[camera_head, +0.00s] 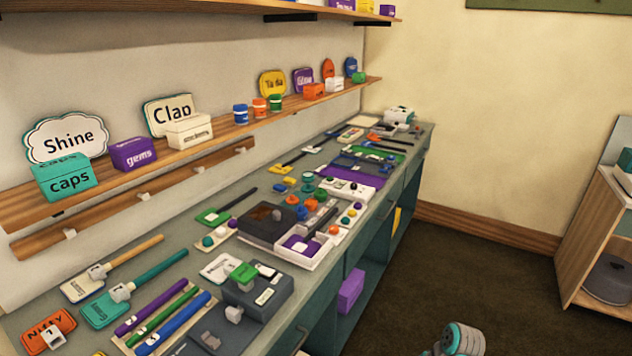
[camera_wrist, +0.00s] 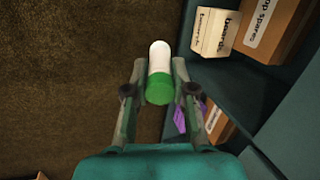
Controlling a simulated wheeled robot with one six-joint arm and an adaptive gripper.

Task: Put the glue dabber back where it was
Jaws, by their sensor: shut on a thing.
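A short cylinder with a white upper part and a green end, which looks like the glue dabber (camera_wrist: 159,88), is in the wrist view. My gripper (camera_wrist: 159,72) is shut on it, with one finger on each side. The dabber is over the brown floor, beside the open shelves under the counter. Neither the dabber nor my gripper's fingers can be made out in the head view. I cannot tell which spot the dabber came from.
The long counter (camera_head: 130,283) is crowded with paddles, markers, trays and small pots. A wall shelf (camera_head: 222,131) above it holds boxes and signs. In the wrist view, a white box (camera_wrist: 213,33) and a brown box (camera_wrist: 268,30) stand in the under-counter shelving. The carpet (camera_head: 480,235) is open.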

